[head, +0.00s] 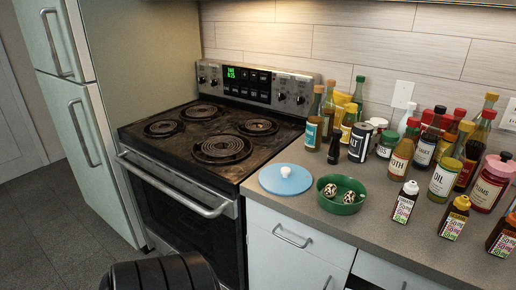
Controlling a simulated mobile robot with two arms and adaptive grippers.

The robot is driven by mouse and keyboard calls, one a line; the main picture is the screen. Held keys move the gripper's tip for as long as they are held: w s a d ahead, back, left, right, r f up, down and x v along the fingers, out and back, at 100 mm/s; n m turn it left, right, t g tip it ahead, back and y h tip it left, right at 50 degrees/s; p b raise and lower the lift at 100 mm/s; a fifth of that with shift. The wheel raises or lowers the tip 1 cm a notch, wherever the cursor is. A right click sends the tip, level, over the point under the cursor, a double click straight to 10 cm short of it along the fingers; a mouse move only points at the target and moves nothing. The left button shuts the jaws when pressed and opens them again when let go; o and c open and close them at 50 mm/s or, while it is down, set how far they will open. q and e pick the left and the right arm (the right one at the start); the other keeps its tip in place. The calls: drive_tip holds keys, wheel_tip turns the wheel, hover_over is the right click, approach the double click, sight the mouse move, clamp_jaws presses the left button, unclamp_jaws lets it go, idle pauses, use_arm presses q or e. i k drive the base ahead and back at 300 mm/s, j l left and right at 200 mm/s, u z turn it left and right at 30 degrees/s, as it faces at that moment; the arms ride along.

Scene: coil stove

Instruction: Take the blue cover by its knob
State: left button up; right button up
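The blue cover (270,181) is a round, flat light-blue disc lying on the grey counter, just right of the stove. Its white knob (286,171) stands up from its middle and is unobstructed. Neither of my grippers can be made out in the head view. A dark ribbed part at the bottom left looks like part of my own body. Nothing touches the cover from above.
A green bowl (342,207) holding speckled egg-like things sits close right of the cover. Many bottles and jars, such as the oil bottle (445,180), crowd the counter behind and right. The coil stove (190,140) stands left. The counter (390,235) is bare in front of the bowl.

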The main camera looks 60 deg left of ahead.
sight(282, 179)
drive_tip(key=u, duration=1.7)
